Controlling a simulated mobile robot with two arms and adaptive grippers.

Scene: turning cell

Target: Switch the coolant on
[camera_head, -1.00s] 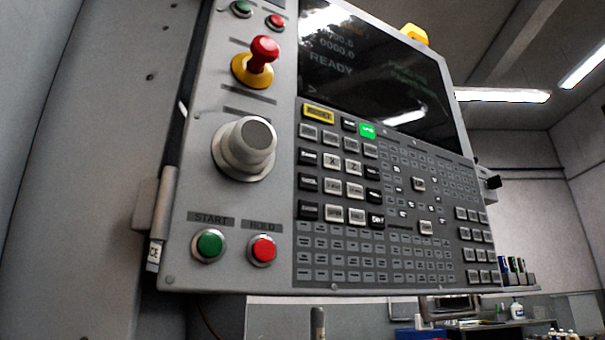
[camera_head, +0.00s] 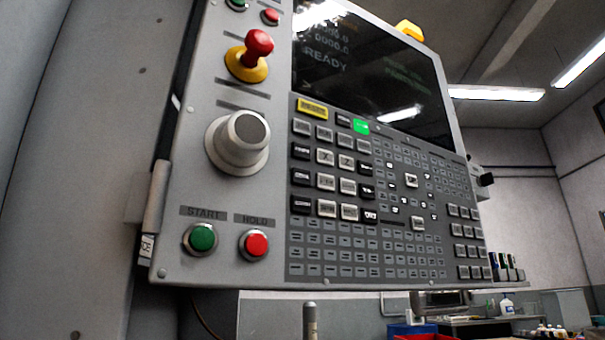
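The grey control panel (camera_head: 225,205) of the machine fills the middle of the head view. Its dark screen (camera_head: 350,75) shows READY. Below the screen is a keypad with several small keys; one key (camera_head: 361,126) is lit green and one (camera_head: 312,108) is yellow. I cannot read which key is for coolant. On the left of the panel are a red and yellow emergency knob (camera_head: 249,56), a large grey dial (camera_head: 238,143), a green START button (camera_head: 201,238) and a red HOLD button (camera_head: 254,244). Neither of my grippers shows.
The machine's grey wall (camera_head: 85,150) stands close on the left. At the lower right, behind the panel, is a bench with a white bottle (camera_head: 506,305) and a red bin (camera_head: 425,337). The space in front of the panel looks clear.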

